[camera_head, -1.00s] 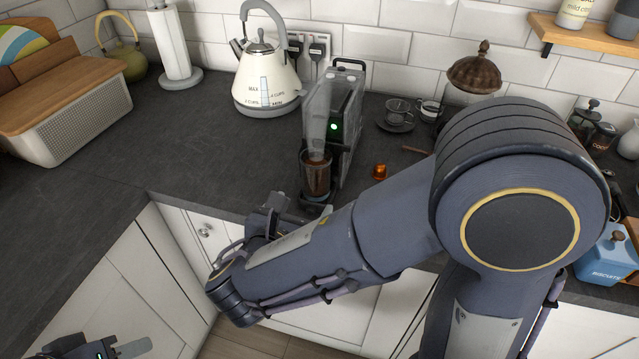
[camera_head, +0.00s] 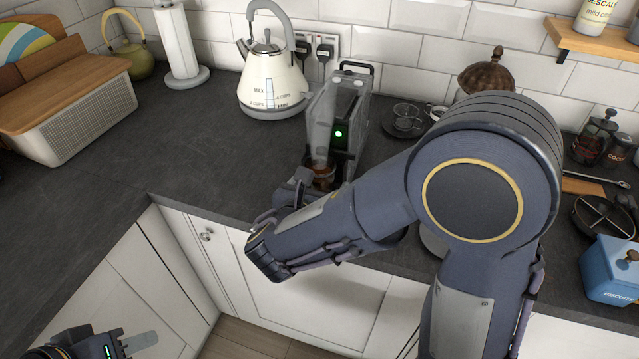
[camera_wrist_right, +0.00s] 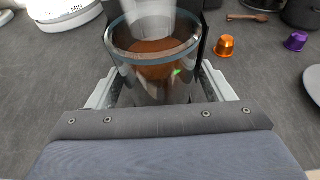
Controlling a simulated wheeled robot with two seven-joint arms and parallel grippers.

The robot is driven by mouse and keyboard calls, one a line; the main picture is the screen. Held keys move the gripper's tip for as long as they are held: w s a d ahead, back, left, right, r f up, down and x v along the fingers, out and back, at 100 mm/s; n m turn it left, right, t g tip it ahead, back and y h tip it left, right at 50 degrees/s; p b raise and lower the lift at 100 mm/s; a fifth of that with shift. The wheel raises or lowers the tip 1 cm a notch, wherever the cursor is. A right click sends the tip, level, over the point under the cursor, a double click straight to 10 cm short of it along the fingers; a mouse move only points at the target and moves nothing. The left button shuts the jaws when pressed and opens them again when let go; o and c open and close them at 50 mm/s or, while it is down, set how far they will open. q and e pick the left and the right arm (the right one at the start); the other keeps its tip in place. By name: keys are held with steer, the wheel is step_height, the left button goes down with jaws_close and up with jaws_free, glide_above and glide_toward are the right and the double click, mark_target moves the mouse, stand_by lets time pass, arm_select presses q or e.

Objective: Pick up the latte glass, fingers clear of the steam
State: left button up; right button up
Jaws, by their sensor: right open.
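The latte glass (camera_head: 322,178) stands under the coffee machine (camera_head: 348,122), its lower part hidden behind my right gripper (camera_head: 303,187). In the right wrist view the clear glass (camera_wrist_right: 152,82) holds brown coffee and has a bluish rim. Pale, see-through steam (camera_head: 319,130) rises from it. My right gripper (camera_wrist_right: 160,88) is open, with one finger on each side of the glass below its rim. I cannot tell whether the fingers touch it. My left gripper (camera_head: 135,345) is at the bottom left, partly cut off, away from the glass; its opening is unclear.
A cream kettle (camera_head: 270,85) stands left behind the machine. A cup on a saucer (camera_head: 403,122) is to its right. Orange (camera_wrist_right: 225,46) and purple (camera_wrist_right: 296,41) capsules lie right of the glass.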

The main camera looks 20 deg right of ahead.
steer(key=c, duration=1.3)
steer(key=shift+o, duration=0.2)
steer(key=shift+r, duration=0.2)
steer(key=shift+r, duration=0.1)
steer(key=s+a, duration=0.3)
steer(key=s, duration=0.1)
steer(key=s+a+b, duration=0.1)
steer(key=s+a, duration=0.2)
steer(key=s, duration=0.2)
steer(key=s+a, duration=0.3)
steer(key=s, duration=0.2)
steer(key=shift+s+a, duration=0.1)
steer(key=shift+a, duration=0.3)
